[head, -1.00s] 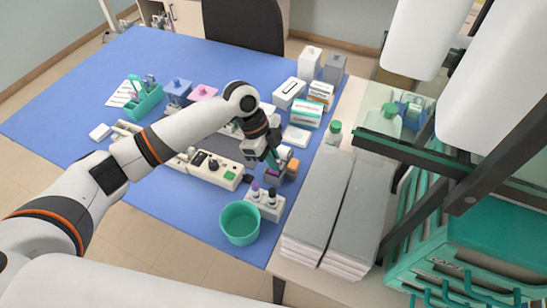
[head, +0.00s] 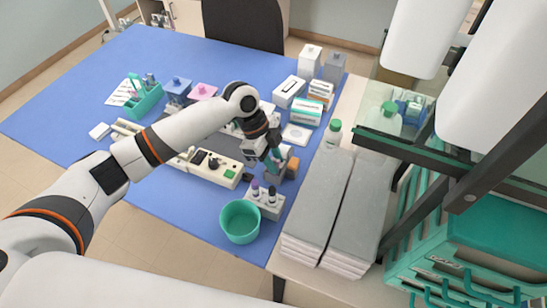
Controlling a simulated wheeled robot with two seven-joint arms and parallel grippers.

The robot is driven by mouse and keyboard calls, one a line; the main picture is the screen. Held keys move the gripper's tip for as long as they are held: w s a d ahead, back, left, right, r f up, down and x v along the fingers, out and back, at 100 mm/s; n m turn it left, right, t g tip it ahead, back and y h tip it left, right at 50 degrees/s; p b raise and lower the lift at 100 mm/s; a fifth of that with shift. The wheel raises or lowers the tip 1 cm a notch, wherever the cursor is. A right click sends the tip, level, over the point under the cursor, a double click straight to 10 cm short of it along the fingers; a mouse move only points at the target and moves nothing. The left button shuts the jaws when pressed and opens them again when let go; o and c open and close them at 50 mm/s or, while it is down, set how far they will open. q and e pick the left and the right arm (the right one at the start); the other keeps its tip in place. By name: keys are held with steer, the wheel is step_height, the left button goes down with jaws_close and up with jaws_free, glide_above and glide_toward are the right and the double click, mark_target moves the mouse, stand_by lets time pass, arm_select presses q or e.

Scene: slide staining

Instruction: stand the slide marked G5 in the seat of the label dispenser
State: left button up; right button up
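My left gripper (head: 273,160) is in the head view at the middle of the blue table, pointing down, with teal at its fingertips. It is just above or beside a small grey device with an orange part (head: 293,168), which may be the label dispenser. The gripper covers much of this device. I cannot make out the slide marked G5, its marking or the seat, and cannot tell whether the fingers hold anything. My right gripper is not in view.
A rack with dark-capped bottles (head: 265,203) and a teal cup (head: 240,222) stand in front of the gripper. A cream control box (head: 213,168) is at its left. Boxes (head: 307,112) stand behind. Grey-topped stacks (head: 315,205) lie at the right. The left of the blue table (head: 65,90) is largely clear.

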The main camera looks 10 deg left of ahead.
arm_select(q)
steer(key=shift+o, duration=0.2)
steer(key=b+v, duration=0.2)
steer(key=v, duration=1)
stand_by(0.4)
